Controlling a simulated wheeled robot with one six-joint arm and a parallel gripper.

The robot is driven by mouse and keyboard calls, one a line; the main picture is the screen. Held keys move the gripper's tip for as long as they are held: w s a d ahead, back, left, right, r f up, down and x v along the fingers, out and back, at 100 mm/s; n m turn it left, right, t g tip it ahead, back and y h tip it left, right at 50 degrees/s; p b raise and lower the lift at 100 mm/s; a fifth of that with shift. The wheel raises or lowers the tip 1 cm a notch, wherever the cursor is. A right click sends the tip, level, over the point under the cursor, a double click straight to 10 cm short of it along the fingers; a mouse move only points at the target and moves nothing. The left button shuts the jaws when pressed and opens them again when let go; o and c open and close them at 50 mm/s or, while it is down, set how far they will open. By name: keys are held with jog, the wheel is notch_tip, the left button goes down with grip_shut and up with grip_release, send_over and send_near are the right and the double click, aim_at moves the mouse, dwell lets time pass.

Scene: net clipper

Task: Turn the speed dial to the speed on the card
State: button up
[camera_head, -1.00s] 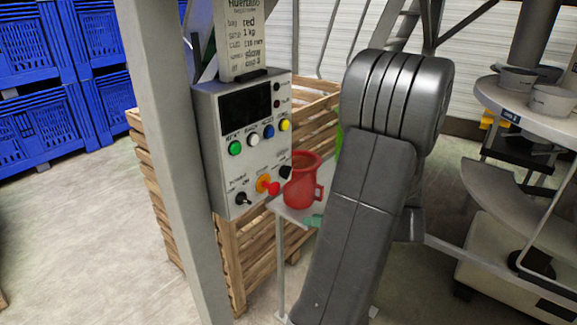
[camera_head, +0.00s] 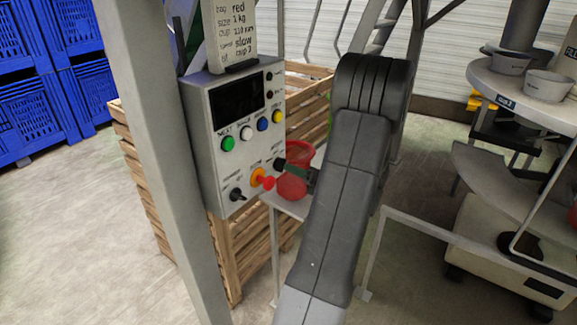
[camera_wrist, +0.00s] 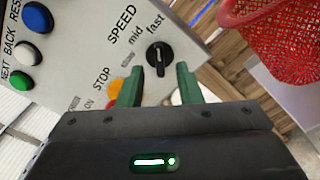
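The card (camera_head: 232,30) above the control box reads "speed slow". The black speed dial (camera_wrist: 159,57) sits on the grey panel (camera_wrist: 90,60) with "SPEED", "mid" and "fast" lettered around it; a third label is too blurred to read. I cannot tell surely which label its pointer faces. The dial also shows in the head view (camera_head: 279,164) at the panel's right edge. My gripper (camera_wrist: 160,78) is open, its green fingers pointing at the panel just short of the dial, which lies ahead between them. It also shows in the head view (camera_head: 296,173), apparently close to the dial.
The red and orange stop button (camera_head: 263,179) protrudes close left of the dial, with a black switch (camera_head: 238,195) beyond. A red container (camera_head: 291,188) stands behind my gripper; its red mesh fills the upper right wrist view. A wooden crate (camera_head: 225,250) stands behind the box.

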aim_at(281, 165)
jog(key=shift+x, duration=1.35)
grip_shut()
